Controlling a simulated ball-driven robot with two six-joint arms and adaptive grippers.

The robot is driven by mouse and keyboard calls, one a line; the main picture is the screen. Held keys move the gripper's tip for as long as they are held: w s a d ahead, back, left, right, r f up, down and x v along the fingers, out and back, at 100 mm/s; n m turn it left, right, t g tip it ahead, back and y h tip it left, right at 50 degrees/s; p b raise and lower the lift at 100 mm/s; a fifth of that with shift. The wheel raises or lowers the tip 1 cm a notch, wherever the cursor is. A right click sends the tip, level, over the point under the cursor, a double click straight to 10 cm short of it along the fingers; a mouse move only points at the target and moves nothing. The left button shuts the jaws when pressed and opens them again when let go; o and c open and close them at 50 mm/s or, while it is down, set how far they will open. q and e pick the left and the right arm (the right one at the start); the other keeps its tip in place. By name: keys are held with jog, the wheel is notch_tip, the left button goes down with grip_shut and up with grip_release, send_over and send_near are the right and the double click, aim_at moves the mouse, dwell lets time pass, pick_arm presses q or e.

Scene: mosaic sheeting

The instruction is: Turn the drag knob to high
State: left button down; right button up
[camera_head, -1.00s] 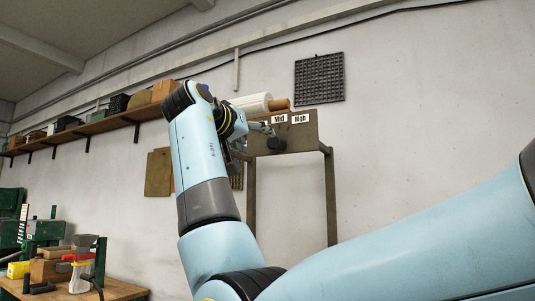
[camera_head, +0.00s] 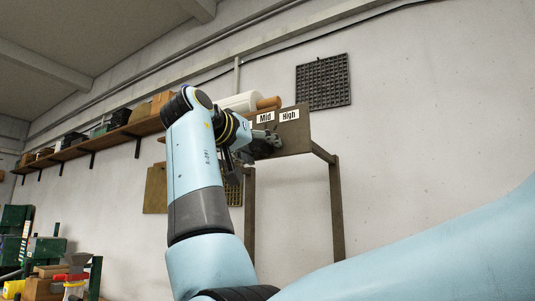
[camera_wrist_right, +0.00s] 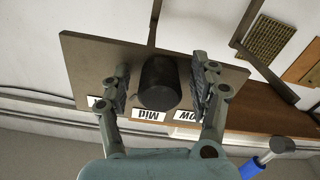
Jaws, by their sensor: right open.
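The drag knob (camera_wrist_right: 160,82) is a dark, round cylinder on a brown panel (camera_wrist_right: 85,60); it is hard to make out in the head view. My right gripper (camera_wrist_right: 161,78) is open, with one finger on each side of the knob and small gaps visible in the wrist view. In the head view the right gripper (camera_head: 264,146) is in front of the panel, below its labels. The Mid label (camera_head: 265,117) and High label (camera_head: 289,115) are readable there. The wrist view shows Low (camera_wrist_right: 188,115) upside down; a finger partly covers the leftmost label. My left gripper is not in view.
A white roll (camera_head: 240,101) with a brown core lies behind the panel. A long wall shelf (camera_head: 110,128) with boxes runs to the left. A dark grid (camera_head: 323,81) hangs on the wall. A cluttered bench is at the lower left.

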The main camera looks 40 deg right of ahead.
jog(key=shift+s+a+r, duration=0.1)
jog(key=shift+a+r, duration=0.05)
jog(key=shift+a, duration=0.2)
jog(key=shift+c, duration=0.5)
jog(key=shift+d, duration=0.15)
jog(key=c, duration=1)
jog(key=shift+c, duration=0.2)
jog(key=shift+m+b, duration=0.8)
jog(key=shift+m, duration=0.5)
jog(key=m, duration=0.1)
jog(key=m+b, duration=0.1)
jog(key=shift+f+m, duration=0.2)
jog(key=shift+m, duration=0.1)
jog(key=m+b, duration=0.1)
jog(key=m, duration=0.2)
jog(key=shift+w+b, duration=0.25)
jog(key=shift+b, duration=0.1)
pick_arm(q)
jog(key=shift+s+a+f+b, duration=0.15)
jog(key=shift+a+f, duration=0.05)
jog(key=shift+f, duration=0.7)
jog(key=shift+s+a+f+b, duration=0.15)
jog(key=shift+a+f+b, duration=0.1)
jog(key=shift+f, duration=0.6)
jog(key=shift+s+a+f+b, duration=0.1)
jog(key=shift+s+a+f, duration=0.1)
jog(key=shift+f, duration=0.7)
pick_arm(e)
jog(key=shift+r+m, duration=0.15)
jog(key=shift+m, duration=1.55)
